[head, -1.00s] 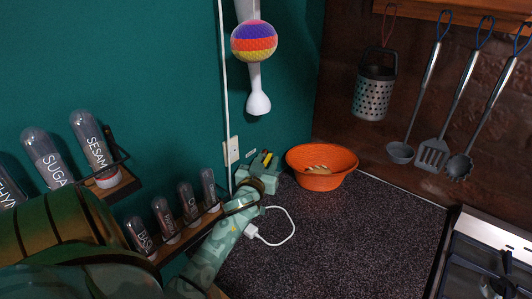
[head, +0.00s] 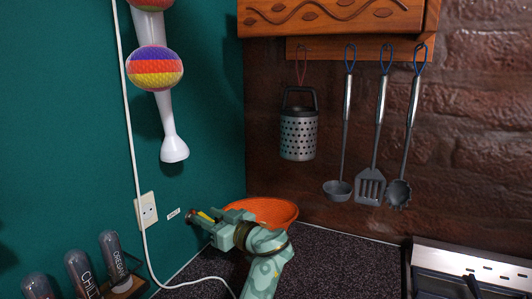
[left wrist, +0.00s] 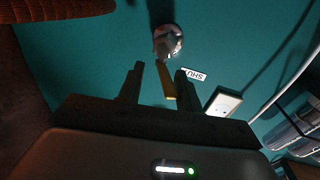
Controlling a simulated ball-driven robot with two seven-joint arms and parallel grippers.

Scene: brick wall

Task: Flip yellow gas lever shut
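The yellow lever (left wrist: 166,85) hangs below a round metal fitting (left wrist: 168,41) on the teal wall in the left wrist view. A white label (left wrist: 194,75) beginning "SHU" is beside it; the label also shows in the head view (head: 173,213). My left gripper (left wrist: 159,78) is open, with one dark finger on each side of the lever. The lever appears nearer the right-hand finger; I cannot tell whether it touches. In the head view my left gripper (head: 204,217) is close to the wall, with a bit of yellow at its fingertips. My right gripper is not in view.
A white wall socket (head: 147,210) with a cable is left of the label. An orange bowl (head: 272,212) stands behind my left gripper on the dark counter (head: 345,265). Spice tubes (head: 80,272) are at lower left. Utensils and the stove (head: 470,272) are farther right.

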